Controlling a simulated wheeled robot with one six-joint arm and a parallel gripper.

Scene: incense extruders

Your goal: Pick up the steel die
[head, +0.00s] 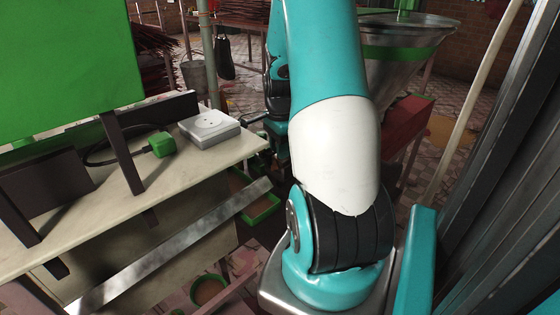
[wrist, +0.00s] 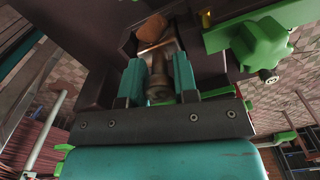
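My gripper (wrist: 160,80) shows in the wrist view with its two teal fingers apart. A dull brown-grey metal piece (wrist: 159,88), round and stepped, stands between the fingers. It may be the steel die, but I cannot tell for certain. The fingers are close on both sides of it; whether they touch it is unclear. In the head view my own arm covers much of the middle, and I cannot make out the fingertips or the die there.
A pale worktop (head: 200,170) at left bears a grey square device (head: 209,127) and a green plug-like part (head: 160,144). A large green panel (head: 60,60) stands above it. A steel hopper (head: 400,55) is behind my arm. A green machine part (wrist: 262,42) is right of the gripper.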

